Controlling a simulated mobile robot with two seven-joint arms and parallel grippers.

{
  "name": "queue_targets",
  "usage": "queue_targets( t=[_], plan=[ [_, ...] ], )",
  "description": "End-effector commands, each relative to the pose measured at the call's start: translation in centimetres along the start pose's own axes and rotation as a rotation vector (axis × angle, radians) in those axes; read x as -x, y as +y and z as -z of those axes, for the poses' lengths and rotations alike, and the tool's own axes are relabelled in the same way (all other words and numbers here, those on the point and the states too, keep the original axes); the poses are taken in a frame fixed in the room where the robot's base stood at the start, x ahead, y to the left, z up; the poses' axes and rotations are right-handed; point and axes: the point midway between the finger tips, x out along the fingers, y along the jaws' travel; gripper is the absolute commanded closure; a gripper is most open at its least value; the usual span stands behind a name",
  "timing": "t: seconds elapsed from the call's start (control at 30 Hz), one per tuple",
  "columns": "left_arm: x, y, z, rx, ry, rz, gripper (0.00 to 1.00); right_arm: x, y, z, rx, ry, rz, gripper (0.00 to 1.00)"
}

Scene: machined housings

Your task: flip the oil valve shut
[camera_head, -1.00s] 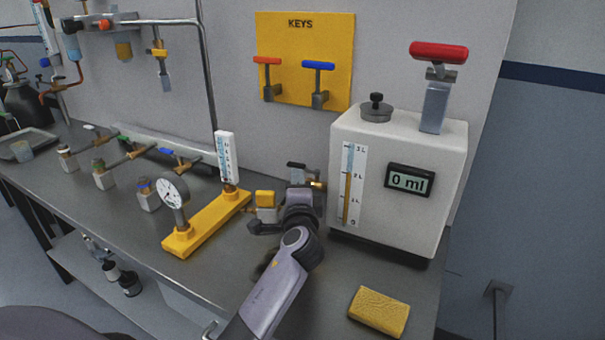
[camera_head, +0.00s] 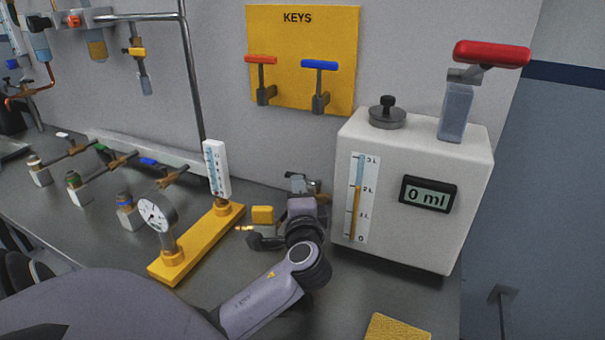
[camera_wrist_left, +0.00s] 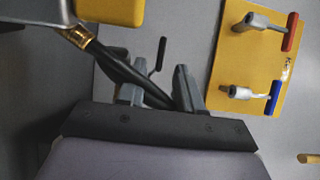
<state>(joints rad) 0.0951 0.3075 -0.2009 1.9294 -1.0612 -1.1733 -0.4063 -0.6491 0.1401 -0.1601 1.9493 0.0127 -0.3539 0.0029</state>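The valve body is partly hidden. My right gripper is not in view.
A yellow stand with a round gauge (camera_head: 155,214) is left of my arm. A KEYS board (camera_head: 303,85) hangs on the wall behind, with red and blue T-handles. A red-handled lever (camera_head: 491,54) tops the tank. A yellow sponge (camera_head: 397,328) lies in front.

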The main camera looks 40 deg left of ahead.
Motion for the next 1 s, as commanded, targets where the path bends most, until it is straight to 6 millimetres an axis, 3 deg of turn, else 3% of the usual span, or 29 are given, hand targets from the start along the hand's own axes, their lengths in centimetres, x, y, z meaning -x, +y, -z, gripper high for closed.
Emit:
queue_targets(
  t=[0.4, 0.83, 0.87, 0.97, 1.0],
  plan=[
    [-5.7, -0.2, 0.0, -0.001, -0.001, 0.002, 0.65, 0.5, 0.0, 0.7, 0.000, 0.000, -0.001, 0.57],
    [-6.7, -0.1, 0.0, 0.000, -0.001, 0.000, 0.65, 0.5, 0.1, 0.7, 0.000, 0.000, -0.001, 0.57],
    [-6.7, -0.1, 0.0, 0.000, -0.001, 0.000, 0.68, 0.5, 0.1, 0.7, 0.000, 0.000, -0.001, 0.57],
    [-6.7, -0.1, 0.0, 0.000, 0.000, 0.001, 1.00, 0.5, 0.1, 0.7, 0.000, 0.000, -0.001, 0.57],
    [-6.7, -0.1, 0.0, 0.000, 0.000, 0.001, 1.00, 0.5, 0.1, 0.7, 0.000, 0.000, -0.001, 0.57]
  ],
)
